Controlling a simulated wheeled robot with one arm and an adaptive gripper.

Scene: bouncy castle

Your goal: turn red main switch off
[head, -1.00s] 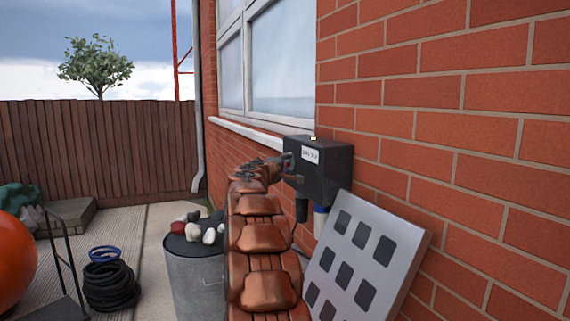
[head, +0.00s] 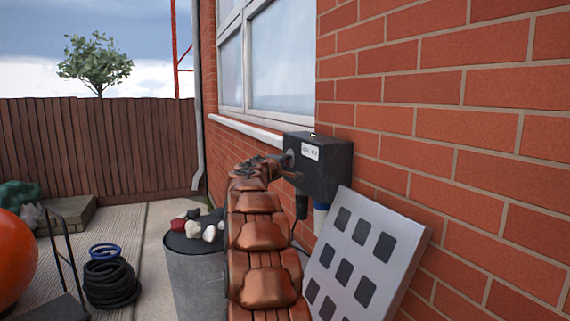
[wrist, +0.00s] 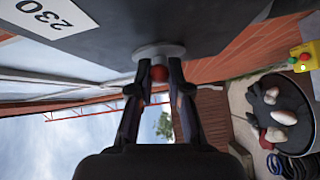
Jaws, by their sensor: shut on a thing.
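A dark grey switch box (head: 330,165) with a white label is fixed to the brick wall in the head view, and its face (wrist: 190,22) fills the top of the wrist view. The red switch (wrist: 158,73) sits on a round grey mount on that face. My gripper (wrist: 160,70) has one finger on each side of the red switch and is shut on it. In the head view my gripper (head: 285,168) is at the left face of the box, and my arm hides the switch.
A grey panel with dark squares (head: 319,255) leans below the box. A bin with stones on its lid (head: 195,275) stands left of my arm. A yellow control box (wrist: 306,56) shows at right in the wrist view. Coiled hose (head: 110,285) lies on the paving.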

